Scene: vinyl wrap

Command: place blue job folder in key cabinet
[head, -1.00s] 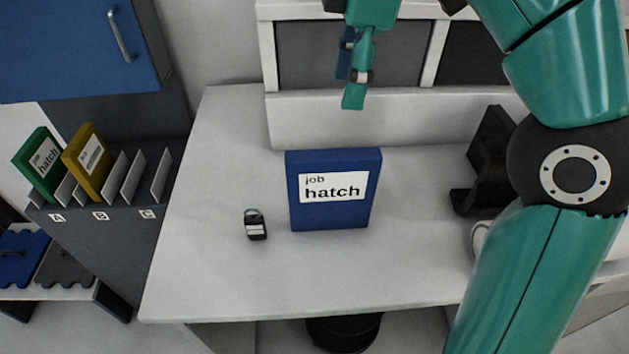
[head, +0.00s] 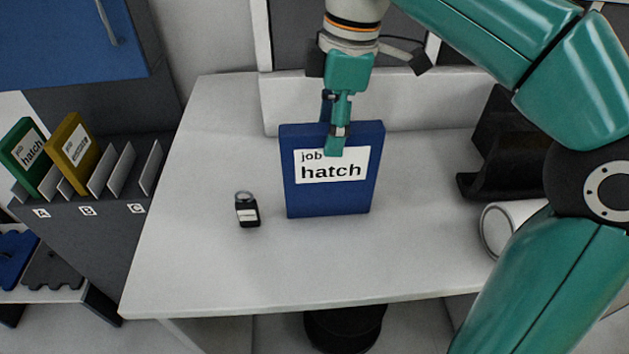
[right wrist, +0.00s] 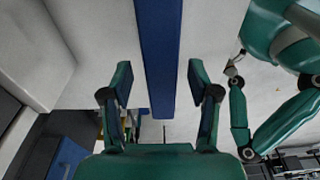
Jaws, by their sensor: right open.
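The blue job folder (head: 332,200) stands upright on the white desk, its white "job hatch" label facing me. My right gripper (head: 333,127) points down at the folder's top edge, with one finger in front of the label and the other behind. In the right wrist view the folder (right wrist: 158,50) shows edge-on between the two spread fingers (right wrist: 160,85), with gaps on both sides. A blue cabinet (head: 70,50) with a bar handle is at the upper left; I cannot tell whether it is the key cabinet. My left gripper is not in view.
A dark rack (head: 85,235) marked A, B, C holds a green folder (head: 20,150) and a yellow folder (head: 72,155). A small black padlock-like tag (head: 247,210) lies left of the blue folder. A black holder (head: 500,150) and white roll (head: 500,228) are at right. The front desk is clear.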

